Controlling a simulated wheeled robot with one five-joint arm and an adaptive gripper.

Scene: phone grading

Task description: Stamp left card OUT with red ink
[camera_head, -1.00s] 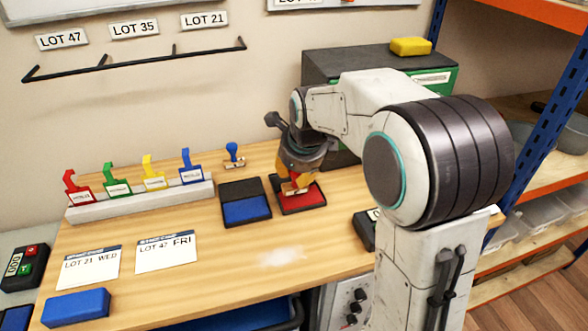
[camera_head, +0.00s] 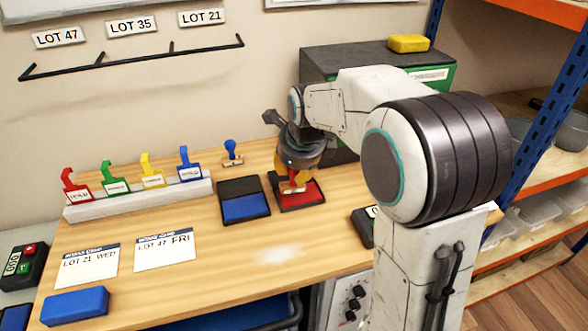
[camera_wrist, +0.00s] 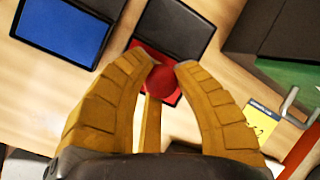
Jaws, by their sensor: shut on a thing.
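The left card (camera_head: 87,270) reads LOT 21 WED and lies flat at the table's left front, with no red mark visible on it. My gripper (camera_head: 294,180) is shut on the red-handled stamp (camera_head: 293,189), whose pale base is low over the red ink pad (camera_head: 312,194). I cannot tell whether the base touches the ink. In the wrist view the stamp's round red handle (camera_wrist: 158,86) shows between the yellow fingers, with the red pad's dark lid (camera_wrist: 176,28) beyond. The stamp's face is hidden.
The right card (camera_head: 165,256) reads LOT 47 FRI. The blue ink pad (camera_head: 245,209) adjoins the red one. A blue-handled stamp (camera_head: 231,150) stands behind it. A rack (camera_head: 140,201) of coloured tags and a blue block (camera_head: 75,307) are at left. The table's middle front is clear.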

